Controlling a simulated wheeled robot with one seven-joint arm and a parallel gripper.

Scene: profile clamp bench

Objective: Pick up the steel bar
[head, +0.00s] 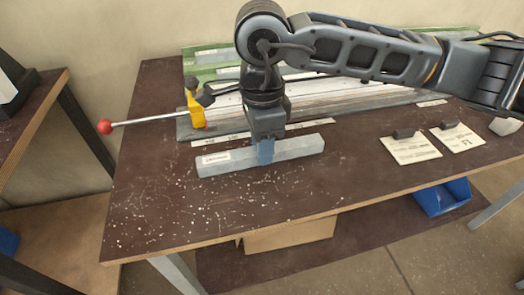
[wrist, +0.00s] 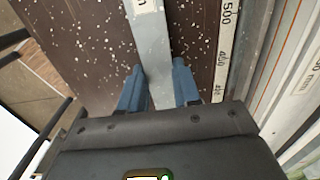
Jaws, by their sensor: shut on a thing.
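The steel bar (head: 225,163) is a grey, square-edged length with a small white label near its left end. It lies crosswise at the middle of the brown bench top (head: 180,215), in front of the scale strip. My gripper (head: 265,150) reaches down from above, with its blue fingers shut on the bar near its middle. In the wrist view the bar (wrist: 152,50) runs between the two blue fingers (wrist: 159,88), one on each side. I cannot tell whether the bar touches the bench or is slightly raised. The gripper hides part of the bar.
Behind the bar are a printed scale strip (head: 315,125) and long profiles, with a yellow clamp (head: 195,110) at their left end. The clamp's rod ends in a red knob (head: 104,127). Two clipped cards (head: 410,149) lie at right.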

